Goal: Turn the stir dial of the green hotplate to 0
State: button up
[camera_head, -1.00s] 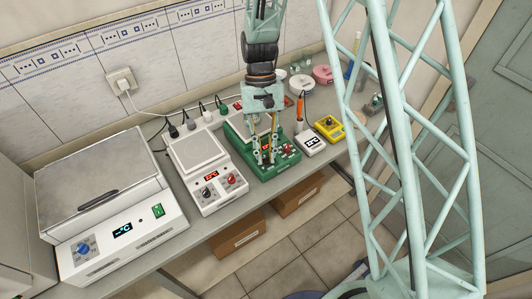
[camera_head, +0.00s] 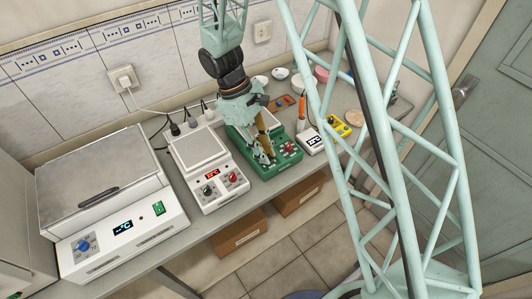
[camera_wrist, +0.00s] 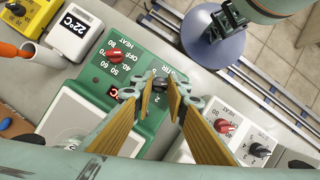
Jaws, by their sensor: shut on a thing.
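The green hotplate (camera_head: 272,171) stands on the bench, between a white hotplate and a small thermometer box. In the wrist view its green panel (camera_wrist: 143,62) shows a red heat dial (camera_wrist: 113,57) and a black stir dial (camera_wrist: 160,84). My gripper (camera_head: 266,158) reaches down over the panel. In the wrist view my gripper (camera_wrist: 162,90) has its two yellow-brown fingers shut on the stir dial, one on each side. The fingers and the oblique angle hide much of the stir scale, so the dial's setting cannot be read. The head view hides the stir dial behind the gripper.
The white hotplate (camera_head: 203,147) with black and red dials stands close on the left. The thermometer box (camera_head: 312,141) and a yellow device (camera_head: 338,127) stand on the right. A large white heating unit (camera_head: 100,185) fills the bench's left end.

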jog(key=shift+n+t, duration=0.3)
jog(key=shift+n, duration=0.5)
jog(key=o, duration=0.8)
jog(key=shift+o, duration=0.2)
jog(key=shift+a+r, duration=0.1)
jog(key=shift+r, duration=0.05)
jog(key=v, duration=1.1)
jog(key=shift+a+r, duration=0.2)
jog(key=shift+r, duration=0.1)
